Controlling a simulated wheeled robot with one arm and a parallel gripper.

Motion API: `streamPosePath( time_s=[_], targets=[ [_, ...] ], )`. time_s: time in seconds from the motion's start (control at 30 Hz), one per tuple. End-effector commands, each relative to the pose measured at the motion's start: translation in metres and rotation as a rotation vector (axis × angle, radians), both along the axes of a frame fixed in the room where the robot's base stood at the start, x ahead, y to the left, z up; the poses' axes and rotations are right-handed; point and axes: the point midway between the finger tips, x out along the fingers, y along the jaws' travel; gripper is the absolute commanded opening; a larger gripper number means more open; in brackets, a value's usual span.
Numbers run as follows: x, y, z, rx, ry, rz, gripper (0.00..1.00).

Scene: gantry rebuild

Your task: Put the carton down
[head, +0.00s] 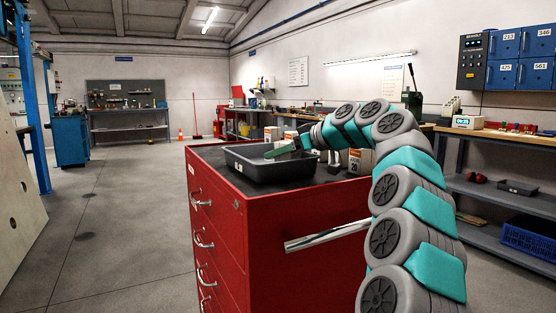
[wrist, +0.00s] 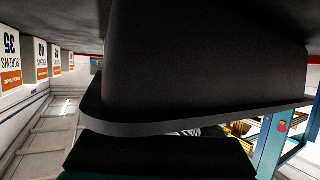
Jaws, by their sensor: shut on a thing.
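My gripper (head: 283,149) is at the right-hand far rim of a dark grey tray (head: 265,173), with a green-grey finger reaching over the inside. The tray is on or just above the top of the red drawer cabinet (head: 285,210); I cannot tell which. In the wrist view, which is upside down, the tray (wrist: 205,60) fills the middle and a dark finger (wrist: 160,158) lies along its rim. The jaws appear shut on the tray's rim; no carton shows between them. A carton marked 20 (head: 356,163) stands behind my arm; screw cartons (wrist: 12,60) stand in a row.
More small cartons (head: 272,134) show behind the tray. A workbench (head: 500,135) with a blue crate (head: 530,238) below is at right. The floor at left is clear.

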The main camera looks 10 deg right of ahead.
Motion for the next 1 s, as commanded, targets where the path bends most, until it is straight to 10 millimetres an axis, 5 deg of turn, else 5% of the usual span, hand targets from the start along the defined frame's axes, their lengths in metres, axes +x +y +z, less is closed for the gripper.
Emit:
streamPosePath(
  time_s=[0.4,0.43,0.5,1.0],
  targets=[
    [0.0023,-0.0013,-0.0085,0.000,-0.001,0.000,0.00],
    [0.0023,-0.0013,-0.0069,0.000,-0.001,0.000,0.66],
    [0.0023,-0.0013,-0.0065,0.000,-0.001,0.000,0.73],
    [-0.0037,-0.0070,0.0001,0.001,-0.003,-0.001,0.75]
  ],
)
